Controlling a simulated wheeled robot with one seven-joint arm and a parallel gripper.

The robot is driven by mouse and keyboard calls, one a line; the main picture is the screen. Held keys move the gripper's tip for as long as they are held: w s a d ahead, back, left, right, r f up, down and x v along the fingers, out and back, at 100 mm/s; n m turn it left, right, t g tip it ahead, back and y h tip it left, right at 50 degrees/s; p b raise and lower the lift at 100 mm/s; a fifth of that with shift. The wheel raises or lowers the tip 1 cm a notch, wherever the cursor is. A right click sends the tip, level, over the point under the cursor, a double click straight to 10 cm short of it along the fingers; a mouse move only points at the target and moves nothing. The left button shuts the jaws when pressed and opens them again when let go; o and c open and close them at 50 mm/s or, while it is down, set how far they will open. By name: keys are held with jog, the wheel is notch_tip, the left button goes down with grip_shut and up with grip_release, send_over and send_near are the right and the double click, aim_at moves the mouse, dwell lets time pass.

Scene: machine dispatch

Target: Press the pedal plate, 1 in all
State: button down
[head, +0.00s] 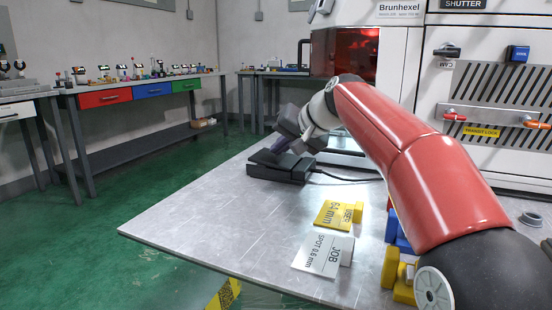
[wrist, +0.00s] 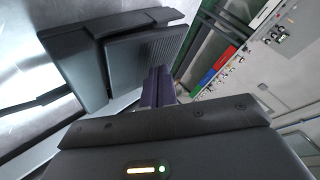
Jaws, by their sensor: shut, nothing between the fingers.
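The black foot pedal (head: 283,174) sits on the metal table near its far left edge, with a cable running right from it. Its ribbed pedal plate (wrist: 143,55) shows in the wrist view beside the dark pedal housing (wrist: 75,68). My gripper (head: 278,146) is just above the pedal in the head view and partly hides it. In the wrist view the dark purple fingers (wrist: 156,88) are together and empty, by the lower right edge of the plate. I cannot tell whether the fingertips touch the plate.
The metal table (head: 200,215) is bare left of the pedal. A white machine (head: 405,100) with a red window stands behind my arm. A workbench with coloured drawers (head: 153,90) is at back left.

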aim_at(283, 160)
jog(key=shift+f+b, duration=0.4)
jog(key=shift+f, duration=0.25)
jog(key=shift+a, duration=0.1)
dwell(0.5)
jog(key=shift+r+p, duration=1)
jog(key=shift+r, duration=0.1)
jog(key=r+p, duration=0.4)
jog(key=r, duration=0.1)
jog(key=shift+s+d+r+p, duration=0.1)
jog(key=shift+d+p, duration=0.3)
